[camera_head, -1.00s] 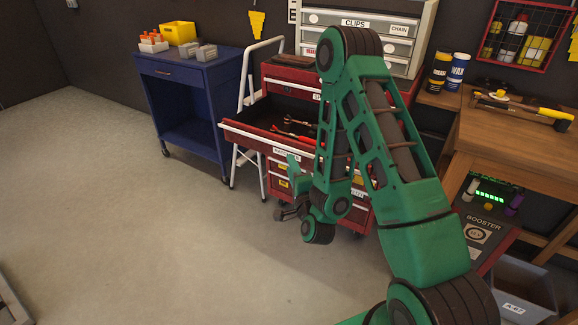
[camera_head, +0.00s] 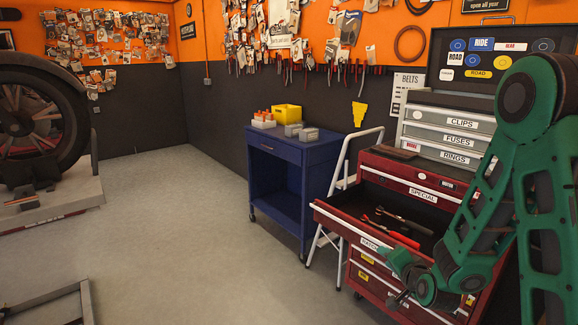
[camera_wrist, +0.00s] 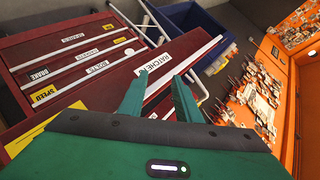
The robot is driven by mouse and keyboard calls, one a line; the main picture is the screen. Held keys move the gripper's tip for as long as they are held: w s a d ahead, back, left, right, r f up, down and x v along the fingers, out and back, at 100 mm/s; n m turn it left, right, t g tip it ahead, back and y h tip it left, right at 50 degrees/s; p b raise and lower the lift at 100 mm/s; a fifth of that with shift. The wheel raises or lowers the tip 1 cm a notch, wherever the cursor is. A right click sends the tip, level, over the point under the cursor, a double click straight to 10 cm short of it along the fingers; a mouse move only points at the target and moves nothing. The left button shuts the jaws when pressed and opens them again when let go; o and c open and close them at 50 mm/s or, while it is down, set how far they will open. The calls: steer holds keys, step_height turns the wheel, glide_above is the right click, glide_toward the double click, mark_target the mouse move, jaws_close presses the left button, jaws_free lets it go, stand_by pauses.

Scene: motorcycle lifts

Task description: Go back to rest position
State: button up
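My green arm folds down at the right of the head view, in front of the red tool cabinet (camera_head: 385,285). My gripper (camera_head: 398,278) is near the cabinet's pulled-out top drawer (camera_head: 340,222), close to its front. In the wrist view my gripper (camera_wrist: 160,95) shows two green fingers spread apart with nothing between them. Beyond the fingers is the drawer front with a ratchet label (camera_wrist: 155,65). Whether the fingers touch the drawer cannot be told.
The open drawer holds red-handled tools (camera_head: 392,232). A blue cart (camera_head: 285,185) with a yellow bin (camera_head: 287,112) stands left of the cabinet. A white stepladder (camera_head: 340,190) is between them. The floor at left centre (camera_head: 170,230) is clear. A motorcycle wheel (camera_head: 40,120) stands on a lift at far left.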

steer(key=s+d+r+n+g+h, duration=0.1)
steer(key=s+d+r+n+g, duration=0.2)
steer(key=s+d, duration=0.4)
steer(key=s+d+r+n+g+h, duration=0.15)
steer(key=s+d+g, duration=0.25)
steer(key=s, duration=0.5)
steer(key=s+r+g+y, duration=0.1)
steer(key=s+r+g, duration=0.2)
steer(key=s, duration=0.8)
steer(key=s+r+g+y, duration=0.1)
steer(key=s+r+g, duration=0.2)
steer(key=s, duration=0.9)
steer(key=shift+d+r, duration=0.15)
steer(key=shift+r, duration=0.65)
steer(key=shift+w+f, duration=0.25)
steer(key=shift+w, duration=0.4)
